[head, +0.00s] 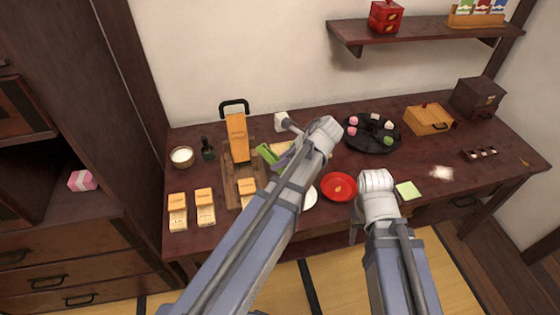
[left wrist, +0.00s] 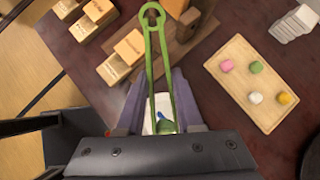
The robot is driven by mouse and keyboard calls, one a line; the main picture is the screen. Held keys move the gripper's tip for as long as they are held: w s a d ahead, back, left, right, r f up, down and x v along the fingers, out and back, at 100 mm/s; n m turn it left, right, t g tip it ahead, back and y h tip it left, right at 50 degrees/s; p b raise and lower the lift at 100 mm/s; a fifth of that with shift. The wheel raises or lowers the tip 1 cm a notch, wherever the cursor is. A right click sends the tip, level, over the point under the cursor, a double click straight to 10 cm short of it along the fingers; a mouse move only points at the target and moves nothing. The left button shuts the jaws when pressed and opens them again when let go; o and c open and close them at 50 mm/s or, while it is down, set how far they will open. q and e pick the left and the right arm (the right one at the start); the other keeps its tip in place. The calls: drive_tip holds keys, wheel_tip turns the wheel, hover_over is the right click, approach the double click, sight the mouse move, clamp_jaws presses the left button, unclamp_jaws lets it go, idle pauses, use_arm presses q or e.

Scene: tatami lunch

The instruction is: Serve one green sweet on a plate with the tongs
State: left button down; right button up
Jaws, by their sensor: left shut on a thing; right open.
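My left gripper (head: 284,160) is shut on the green tongs (head: 267,154), held over the table. In the left wrist view the tongs (left wrist: 151,50) lie between my purple fingers, ring end away. A small green and blue shape (left wrist: 165,124) shows near their lower end over something white; I cannot tell what it is. A wooden tray (left wrist: 233,97) holds pink, white, yellow and green sweets, including the green sweet (left wrist: 256,67). A red plate (head: 339,187) lies right of my left arm. A white plate (head: 311,199) is mostly hidden behind it. My right gripper (head: 357,234) is open at the table's front edge.
A black round tray (head: 372,146) with several coloured sweets stands behind the red plate. Wooden blocks (head: 205,205) and an upright grater-like board (head: 236,137) stand at left. A light green square (head: 408,190) and wooden box (head: 428,119) are at right.

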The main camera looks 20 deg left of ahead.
use_arm(q)
wheel_tip(320, 180, down, 3)
drive_tip(key=shift+b, duration=1)
drive_tip(key=c, duration=0.9)
unclamp_jaws()
wheel_tip(320, 180, up, 10)
drive_tip(key=p, duration=1)
